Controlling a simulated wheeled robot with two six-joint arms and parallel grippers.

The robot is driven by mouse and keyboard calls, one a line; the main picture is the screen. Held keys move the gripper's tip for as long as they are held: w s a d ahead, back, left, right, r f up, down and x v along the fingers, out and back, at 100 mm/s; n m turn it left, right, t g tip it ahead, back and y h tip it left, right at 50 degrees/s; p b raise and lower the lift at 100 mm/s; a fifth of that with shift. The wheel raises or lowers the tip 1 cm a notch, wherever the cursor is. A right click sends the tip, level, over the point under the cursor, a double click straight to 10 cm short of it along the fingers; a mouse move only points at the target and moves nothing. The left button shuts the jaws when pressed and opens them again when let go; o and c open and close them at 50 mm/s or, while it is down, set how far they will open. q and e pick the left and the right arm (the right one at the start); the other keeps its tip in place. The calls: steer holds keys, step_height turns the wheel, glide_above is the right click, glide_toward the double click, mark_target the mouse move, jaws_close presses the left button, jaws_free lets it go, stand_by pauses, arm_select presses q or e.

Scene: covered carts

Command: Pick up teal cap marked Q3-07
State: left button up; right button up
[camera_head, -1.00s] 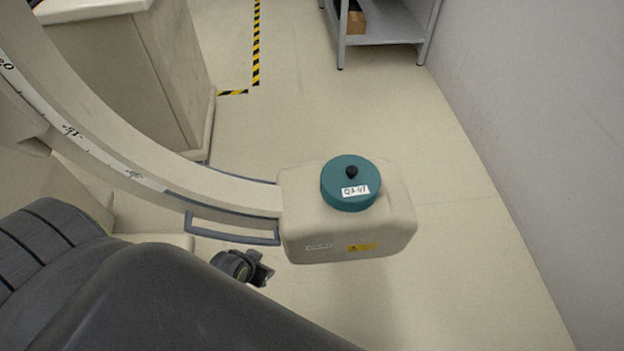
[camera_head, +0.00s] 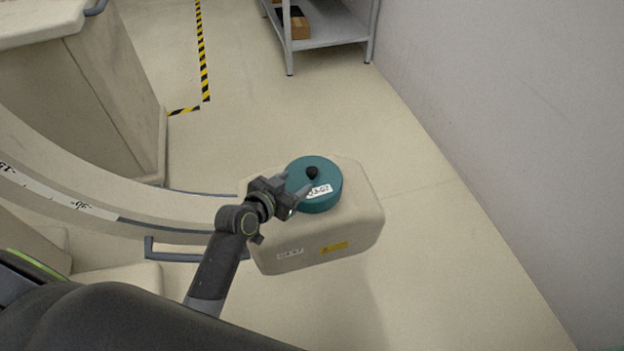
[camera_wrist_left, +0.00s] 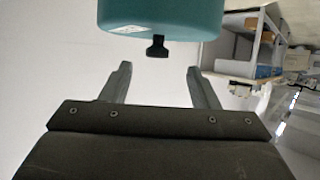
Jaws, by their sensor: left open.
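The teal cap (camera_head: 318,203) is a round disc with a black knob (camera_head: 312,172) on top and a white label on its side that appears to read Q3-07. It sits on the beige box-shaped head (camera_head: 358,215) at the end of a curved beige arm. My left gripper (camera_head: 297,187) is open at the cap's left side, with its fingers pointing toward the knob. In the left wrist view the cap (camera_wrist_left: 165,14) is at the top, and its knob (camera_wrist_left: 157,47) lies beyond the tips of the open fingers (camera_wrist_left: 157,70), with nothing between them. My right gripper is not seen.
The curved beige arm (camera_head: 150,212) with a grey handle rail (camera_head: 185,256) is to the left. A beige cabinet (camera_head: 75,100) stands at the upper left. A grey shelf (camera_head: 330,28) holds a cardboard box at the back. A white wall is on the right; the floor between is clear.

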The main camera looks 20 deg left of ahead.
mark_target(308, 175)
arm_select(q)
steer(key=x, duration=0.3)
steer(key=shift+w+d+f, duration=0.1)
steer(key=shift+w, duration=0.05)
steer(key=shift+x, duration=2.6)
steer(key=shift+d, duration=0.1)
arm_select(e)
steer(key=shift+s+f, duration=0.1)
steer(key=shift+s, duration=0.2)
arm_select(q)
steer(key=shift+c, duration=0.4)
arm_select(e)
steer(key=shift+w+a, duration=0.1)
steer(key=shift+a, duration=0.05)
arm_select(q)
steer(key=c, duration=1)
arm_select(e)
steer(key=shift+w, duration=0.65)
